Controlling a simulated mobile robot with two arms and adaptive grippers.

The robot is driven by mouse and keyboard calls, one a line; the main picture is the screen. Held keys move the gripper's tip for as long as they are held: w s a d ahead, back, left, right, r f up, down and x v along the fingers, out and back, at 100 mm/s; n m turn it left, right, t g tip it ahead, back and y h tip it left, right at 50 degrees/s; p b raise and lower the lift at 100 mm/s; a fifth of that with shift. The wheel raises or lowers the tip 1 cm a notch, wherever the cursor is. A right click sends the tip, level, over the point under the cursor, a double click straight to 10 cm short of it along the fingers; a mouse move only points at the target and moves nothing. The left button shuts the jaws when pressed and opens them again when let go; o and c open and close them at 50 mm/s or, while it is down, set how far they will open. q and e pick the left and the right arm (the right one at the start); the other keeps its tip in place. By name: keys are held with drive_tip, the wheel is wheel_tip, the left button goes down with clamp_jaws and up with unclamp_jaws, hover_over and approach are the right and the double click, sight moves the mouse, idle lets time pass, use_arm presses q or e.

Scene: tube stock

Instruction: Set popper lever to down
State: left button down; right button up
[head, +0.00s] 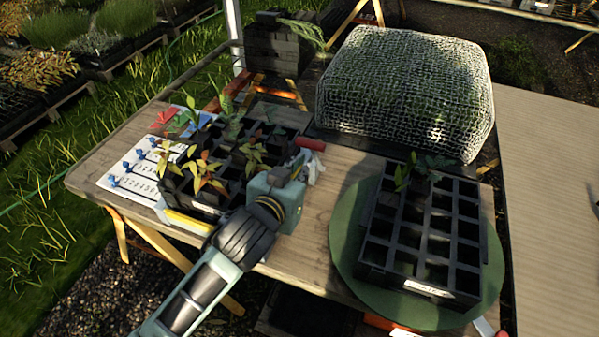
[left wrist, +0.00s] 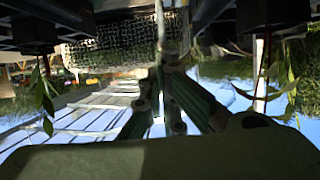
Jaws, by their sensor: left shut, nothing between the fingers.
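A red handle (head: 310,144), which may be the popper lever, sticks out at the back right corner of the left black cell tray (head: 175,190). I cannot tell whether it is up or down. My left gripper (head: 299,172) is over the right edge of that tray, in front of the red handle. Its fingers are partly hidden by its teal body in the head view. In the left wrist view the left gripper's fingers (left wrist: 160,85) are together and empty, with dark cell undersides and hanging leaves around them.
A netted cover (head: 405,90) stands behind. A white card with blue pins (head: 125,172) lies at left. Bare wood shows between the trays.

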drive_tip(key=shift+d, duration=0.1)
drive_tip(key=shift+s+d, duration=0.2)
drive_tip(key=shift+d, duration=0.1)
idle(0.3)
